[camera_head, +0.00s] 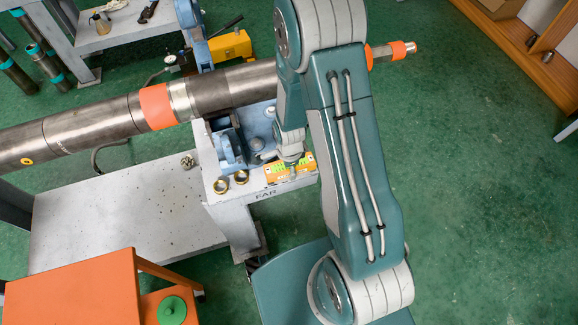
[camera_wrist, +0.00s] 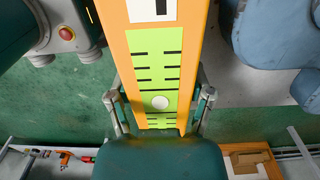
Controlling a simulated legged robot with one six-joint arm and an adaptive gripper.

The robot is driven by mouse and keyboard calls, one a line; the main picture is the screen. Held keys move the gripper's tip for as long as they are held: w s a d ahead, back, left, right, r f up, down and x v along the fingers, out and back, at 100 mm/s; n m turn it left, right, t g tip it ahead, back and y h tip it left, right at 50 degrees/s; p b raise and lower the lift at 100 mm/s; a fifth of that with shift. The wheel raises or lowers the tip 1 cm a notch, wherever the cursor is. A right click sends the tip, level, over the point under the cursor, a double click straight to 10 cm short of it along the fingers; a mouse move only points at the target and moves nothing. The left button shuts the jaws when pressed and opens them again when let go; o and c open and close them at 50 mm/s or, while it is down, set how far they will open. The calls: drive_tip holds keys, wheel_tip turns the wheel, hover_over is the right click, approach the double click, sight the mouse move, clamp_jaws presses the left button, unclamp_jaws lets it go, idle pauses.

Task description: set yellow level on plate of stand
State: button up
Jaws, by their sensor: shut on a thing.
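The level (camera_head: 290,168), yellow-orange with bright green labels, is in my gripper (camera_head: 291,157) in the head view. It appears over the right part of the stand's grey plate (camera_head: 254,188), near the lettering FAR. I cannot tell if it touches the plate or hangs just above it. My arm hides part of the plate's right side.
Two brass rings (camera_head: 221,186) sit on the plate left of the level. An orange table (camera_head: 75,293) is at the lower left. Green floor is clear at right.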

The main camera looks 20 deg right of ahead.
drive_tip(key=shift+f, duration=0.15)
drive_tip(key=o, duration=1.3)
drive_tip(key=shift+r, duration=3.45)
